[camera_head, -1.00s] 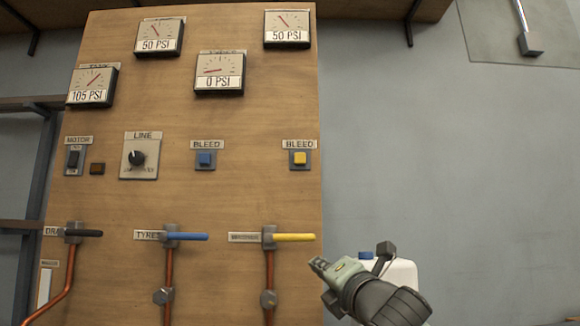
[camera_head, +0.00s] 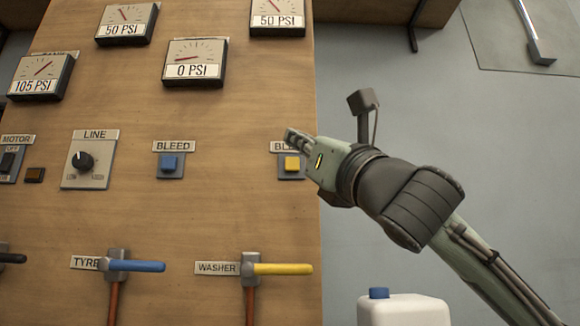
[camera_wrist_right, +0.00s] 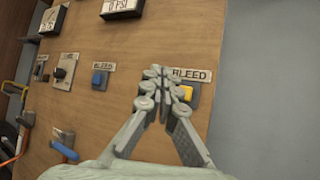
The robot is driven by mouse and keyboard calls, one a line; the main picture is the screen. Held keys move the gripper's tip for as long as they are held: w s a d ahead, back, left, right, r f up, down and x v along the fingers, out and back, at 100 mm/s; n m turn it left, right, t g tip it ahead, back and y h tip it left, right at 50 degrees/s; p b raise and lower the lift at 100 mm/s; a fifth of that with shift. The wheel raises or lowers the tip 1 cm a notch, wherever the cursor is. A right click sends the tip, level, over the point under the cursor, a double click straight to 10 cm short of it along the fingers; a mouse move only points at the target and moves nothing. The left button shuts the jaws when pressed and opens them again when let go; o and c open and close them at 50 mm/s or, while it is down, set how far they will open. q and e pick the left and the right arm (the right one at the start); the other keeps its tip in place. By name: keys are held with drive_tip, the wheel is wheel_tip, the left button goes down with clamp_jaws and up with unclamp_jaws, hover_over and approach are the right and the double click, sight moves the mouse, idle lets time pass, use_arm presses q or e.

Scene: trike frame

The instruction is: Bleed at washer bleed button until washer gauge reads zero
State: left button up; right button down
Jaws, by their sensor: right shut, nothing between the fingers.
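The yellow bleed button (camera_head: 292,164) sits on a grey plate at the right edge of the wooden panel, above the yellow washer lever (camera_head: 283,269). It also shows in the right wrist view (camera_wrist_right: 186,93), just right of my fingertips. My right gripper (camera_head: 292,139) is shut and empty, in front of the yellow button's label and partly covering it. I cannot tell whether it touches the panel. The upper right gauge (camera_head: 277,16) reads 50 PSI; its top is cut off. The gauge reading 0 PSI (camera_head: 195,62) hangs lower and left of it. My left gripper is not in view.
A blue bleed button (camera_head: 170,165) and the line regulator (camera_head: 90,160) are left of the yellow button. A blue tyre lever (camera_head: 135,266) is below. A white jug (camera_head: 402,311) with a blue cap stands at the lower right. The grey wall side is open.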

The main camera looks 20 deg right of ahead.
sight(296, 161)
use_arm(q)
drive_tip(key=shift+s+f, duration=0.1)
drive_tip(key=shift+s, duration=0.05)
